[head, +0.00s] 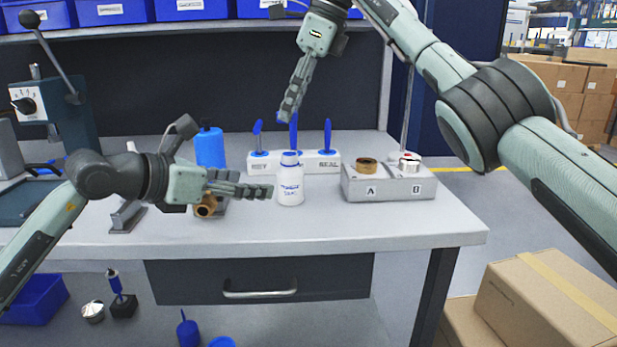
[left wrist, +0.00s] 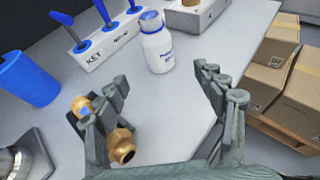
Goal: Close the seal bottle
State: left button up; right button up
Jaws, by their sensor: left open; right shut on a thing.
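The white seal bottle (head: 290,184) stands upright on the bench with blue at its neck; it also shows in the left wrist view (left wrist: 158,48). I cannot tell whether its mouth is bare. My left gripper (head: 268,191) is level, open and empty, in front of and left of the bottle, with the bottle beyond its fingers in the left wrist view. My right gripper (head: 287,117) points down from above, higher than the bottle. It is shut on a small blue piece (head: 280,117), mostly hidden by the fingers.
A white rack (head: 262,165) with blue-handled tools stands behind the bottle. A grey block (head: 390,187) marked A and B is to the right. A blue cylinder (head: 210,148) and a brass fitting (head: 207,207) are to the left. The bench front is clear.

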pick_arm(q)
jog(key=shift+w+d, duration=0.15)
jog(key=shift+w, duration=0.25)
pick_arm(e)
jog(key=shift+w+d+r, duration=0.15)
jog(key=shift+w+d, duration=0.1)
pick_arm(q)
jog(key=shift+s, duration=0.1)
pick_arm(e)
jog(key=shift+s+a, duration=0.1)
pick_arm(q)
jog(key=x, duration=1.2)
grip_shut()
pick_arm(e)
send_over(294, 154)
jog(key=shift+f, duration=2.55)
